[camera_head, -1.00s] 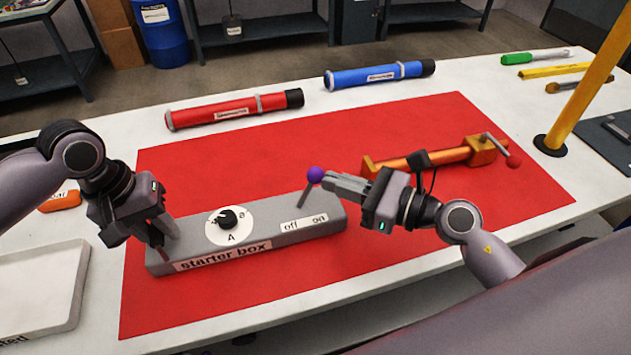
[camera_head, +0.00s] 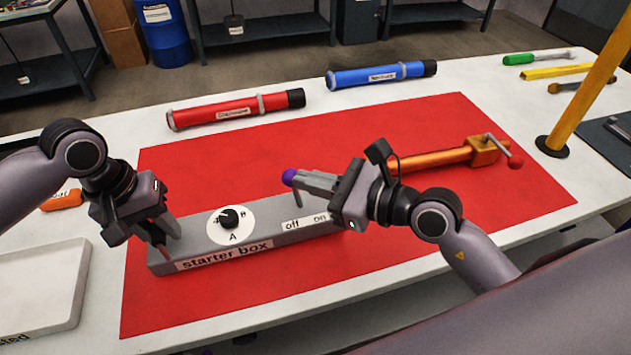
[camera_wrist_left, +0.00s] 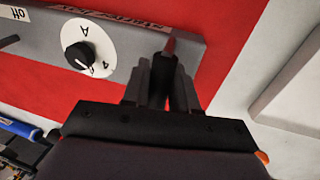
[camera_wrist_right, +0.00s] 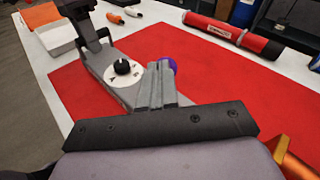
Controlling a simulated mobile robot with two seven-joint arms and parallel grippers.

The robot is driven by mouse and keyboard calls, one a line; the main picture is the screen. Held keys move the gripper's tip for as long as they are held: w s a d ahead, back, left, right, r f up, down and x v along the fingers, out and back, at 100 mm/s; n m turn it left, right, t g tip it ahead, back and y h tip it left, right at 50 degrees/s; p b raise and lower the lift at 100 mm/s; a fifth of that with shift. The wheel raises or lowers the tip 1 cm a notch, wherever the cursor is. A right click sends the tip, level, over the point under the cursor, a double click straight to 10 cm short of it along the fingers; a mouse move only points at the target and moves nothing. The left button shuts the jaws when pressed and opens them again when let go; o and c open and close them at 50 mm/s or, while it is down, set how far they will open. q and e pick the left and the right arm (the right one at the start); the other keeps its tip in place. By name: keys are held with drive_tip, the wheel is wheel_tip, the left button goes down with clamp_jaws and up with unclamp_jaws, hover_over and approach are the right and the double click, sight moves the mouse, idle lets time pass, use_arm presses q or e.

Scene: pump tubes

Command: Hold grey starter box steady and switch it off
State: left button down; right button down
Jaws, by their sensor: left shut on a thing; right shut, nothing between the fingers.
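The grey starter box (camera_head: 262,247) lies on the red mat (camera_head: 400,230). It has a white dial with a black knob (camera_head: 229,217) and an "off / on" label (camera_head: 304,222). A lever with a purple ball (camera_head: 289,177) stands by the label and leans toward the "off" end. My left gripper (camera_head: 167,235) is shut on the left end of the box; it also shows in the left wrist view (camera_wrist_left: 168,85). My right gripper (camera_head: 300,180) is shut and empty, its fingertips against or right beside the purple ball, which they partly hide in the right wrist view (camera_wrist_right: 168,66).
A red tube (camera_head: 235,109) and a blue tube (camera_head: 380,75) lie behind the mat. A yellow post (camera_head: 590,85) stands at the right. A white tray (camera_head: 40,285) is at the left.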

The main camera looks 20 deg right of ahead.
use_arm(q)
drive_tip(key=shift+d, duration=0.1)
use_arm(e)
drive_tip(key=shift+a+r, duration=0.1)
drive_tip(key=shift+a, duration=0.45)
drive_tip(key=shift+d, duration=0.1)
drive_tip(key=v, duration=1.2)
